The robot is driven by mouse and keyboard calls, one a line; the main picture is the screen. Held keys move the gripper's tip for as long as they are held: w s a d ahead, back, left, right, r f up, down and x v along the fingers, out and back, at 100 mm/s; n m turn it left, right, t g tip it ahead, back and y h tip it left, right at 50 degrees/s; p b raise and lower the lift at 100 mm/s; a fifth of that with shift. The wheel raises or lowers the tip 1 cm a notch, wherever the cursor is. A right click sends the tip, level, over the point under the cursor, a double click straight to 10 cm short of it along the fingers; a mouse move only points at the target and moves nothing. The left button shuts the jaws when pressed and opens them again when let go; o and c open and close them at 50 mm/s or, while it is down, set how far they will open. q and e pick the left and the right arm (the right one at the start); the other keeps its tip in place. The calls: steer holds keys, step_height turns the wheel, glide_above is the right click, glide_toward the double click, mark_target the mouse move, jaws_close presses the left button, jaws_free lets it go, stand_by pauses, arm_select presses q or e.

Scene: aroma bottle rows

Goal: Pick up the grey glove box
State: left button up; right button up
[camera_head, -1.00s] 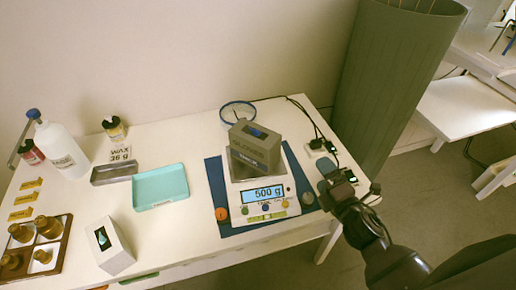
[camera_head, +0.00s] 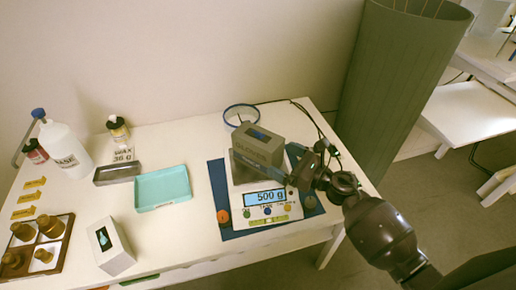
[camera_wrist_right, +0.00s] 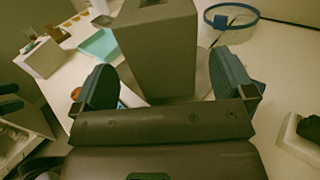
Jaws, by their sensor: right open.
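The grey glove box (camera_head: 258,148) stands upright on the scale (camera_head: 266,205), whose display reads 500 g. In the right wrist view the box (camera_wrist_right: 158,50) rises between the two fingers. My right gripper (camera_head: 296,168) is at the right side of the box in the head view. In the right wrist view my right gripper (camera_wrist_right: 165,88) is open, with one dark finger on each side of the box and gaps between fingers and box. Parts of the scale are hidden behind my gripper. My left gripper is not in view.
The scale stands on a blue mat (camera_head: 219,185). A blue-rimmed round dish (camera_head: 241,114) is behind the box. A teal tray (camera_head: 162,188), a white box (camera_head: 110,246) and a bottle (camera_head: 66,148) are left. Black cables (camera_head: 318,122) lie at the right table edge.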

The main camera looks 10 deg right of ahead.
mark_target(278, 156)
steer(key=shift+w+a, duration=0.35)
steer(key=x, duration=0.3)
steer(key=shift+w+p, duration=0.2)
steer(key=shift+p, duration=0.1)
steer(key=shift+w+a, duration=0.45)
steer(key=shift+c, duration=0.2)
